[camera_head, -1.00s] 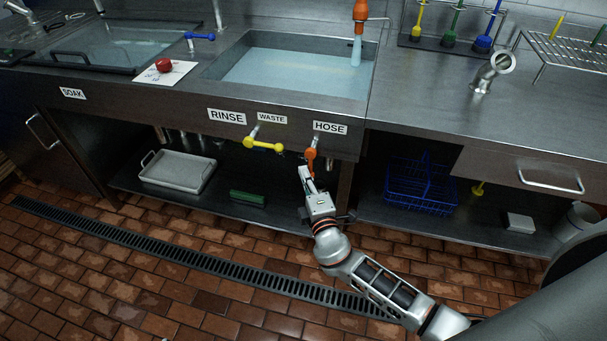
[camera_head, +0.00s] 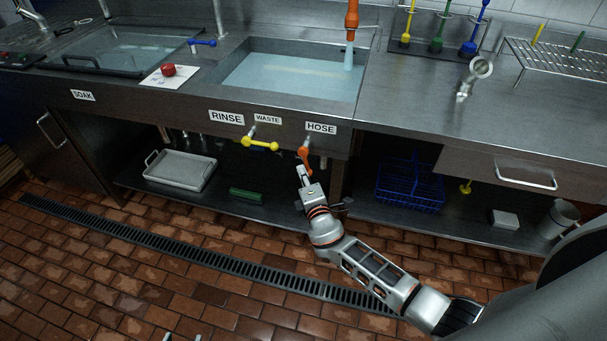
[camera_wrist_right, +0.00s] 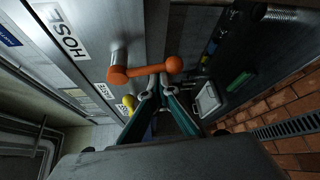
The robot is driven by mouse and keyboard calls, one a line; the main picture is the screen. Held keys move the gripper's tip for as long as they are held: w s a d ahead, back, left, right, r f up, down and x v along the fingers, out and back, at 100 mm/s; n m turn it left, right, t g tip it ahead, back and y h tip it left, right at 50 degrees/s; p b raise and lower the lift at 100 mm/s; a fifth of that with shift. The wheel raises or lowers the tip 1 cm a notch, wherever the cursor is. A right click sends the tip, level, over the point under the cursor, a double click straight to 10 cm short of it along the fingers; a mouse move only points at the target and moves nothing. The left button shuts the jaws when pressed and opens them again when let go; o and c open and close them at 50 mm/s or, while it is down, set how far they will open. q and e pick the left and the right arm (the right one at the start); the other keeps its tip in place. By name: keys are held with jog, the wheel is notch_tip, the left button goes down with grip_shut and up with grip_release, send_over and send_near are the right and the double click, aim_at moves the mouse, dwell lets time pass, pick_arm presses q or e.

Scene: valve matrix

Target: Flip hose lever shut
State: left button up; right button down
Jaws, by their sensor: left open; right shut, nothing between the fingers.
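The orange hose lever (camera_head: 305,157) hangs downward under the HOSE label (camera_head: 320,128) on the sink front. In the right wrist view the lever (camera_wrist_right: 146,70) spans from its metal stem to a rounded free end. My right gripper (camera_head: 301,170) is at the lever's lower end. Its fingers (camera_wrist_right: 157,84) are shut with nothing between them, close beside the free end; I cannot tell whether they touch it. Only the tips of my left gripper (camera_head: 182,337) show at the bottom edge of the head view, apart and empty. Water (camera_head: 349,56) runs from the orange spout (camera_head: 351,18).
A yellow lever (camera_head: 260,144) sits left of the hose lever, under the WASTE label. Below, the shelf holds a grey tray (camera_head: 180,170), a green block (camera_head: 246,195) and a blue rack (camera_head: 410,185). The floor in front is clear.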

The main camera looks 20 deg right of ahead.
jog(key=p, duration=0.1)
jog(key=s+d+n+g+p, duration=0.1)
jog(key=shift+d+r+n+p, duration=0.3)
jog(key=shift+r+p, duration=0.05)
jog(key=shift+p, duration=0.05)
pick_arm(q)
notch_tip(320, 180, up, 7)
jog(key=p, duration=0.2)
jog(key=shift+f, duration=0.2)
pick_arm(e)
jog(key=d+r, duration=0.1)
jog(key=s+d+r, duration=0.1)
jog(key=r, duration=0.1)
jog(key=d+r, duration=0.1)
jog(key=shift+s+r, duration=0.3)
jog(key=shift+s, duration=0.05)
